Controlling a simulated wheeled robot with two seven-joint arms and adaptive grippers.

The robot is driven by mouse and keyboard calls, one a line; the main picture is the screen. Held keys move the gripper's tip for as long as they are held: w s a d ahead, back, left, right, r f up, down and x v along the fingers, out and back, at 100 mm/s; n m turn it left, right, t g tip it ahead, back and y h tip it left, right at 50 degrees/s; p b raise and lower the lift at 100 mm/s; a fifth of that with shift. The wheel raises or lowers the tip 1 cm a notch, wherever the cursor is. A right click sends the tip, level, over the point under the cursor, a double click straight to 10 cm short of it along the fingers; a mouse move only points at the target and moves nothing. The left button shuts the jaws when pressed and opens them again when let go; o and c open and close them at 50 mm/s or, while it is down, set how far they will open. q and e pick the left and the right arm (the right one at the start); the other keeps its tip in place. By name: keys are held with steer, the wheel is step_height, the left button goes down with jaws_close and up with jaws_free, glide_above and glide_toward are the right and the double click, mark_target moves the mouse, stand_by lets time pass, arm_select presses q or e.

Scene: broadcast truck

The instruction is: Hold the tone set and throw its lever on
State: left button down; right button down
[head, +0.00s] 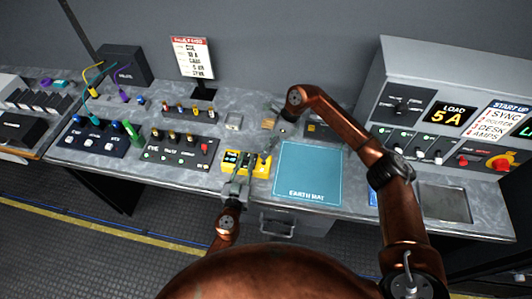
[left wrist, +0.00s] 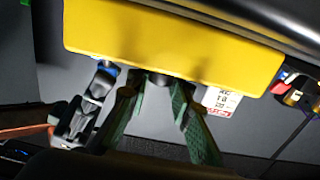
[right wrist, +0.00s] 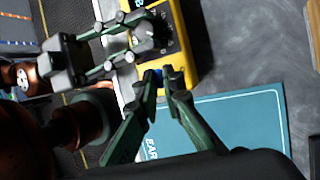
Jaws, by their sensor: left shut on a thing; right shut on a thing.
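The yellow tone set (head: 237,168) with a dark face is near the desk's front edge, left of the earth mat; whether it touches the desk is unclear. My left gripper (head: 238,180) is shut on its near side. The set also fills the top of the left wrist view (left wrist: 170,40). My right gripper (right wrist: 163,82) is shut on a small blue-tipped lever (right wrist: 153,77) at the set's end nearest the mat. The fingers hide most of the lever, so its position is hard to tell. The right gripper also shows in the left wrist view (left wrist: 100,82).
The blue earth mat (head: 308,172) lies flat and empty right of the set. A black panel with a red button (head: 178,150) stands to the left. A grey power cabinet (head: 440,100) stands at the right. A printed sign (head: 193,58) stands behind.

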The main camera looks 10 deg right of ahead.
steer(key=shift+w+d+f, duration=0.1)
stand_by(0.5)
steer(key=c, duration=2.1)
jaws_free()
steer(key=v, duration=1.2)
steer(key=shift+w, duration=0.2)
arm_select(q)
steer(key=c, duration=1.6)
jaws_free()
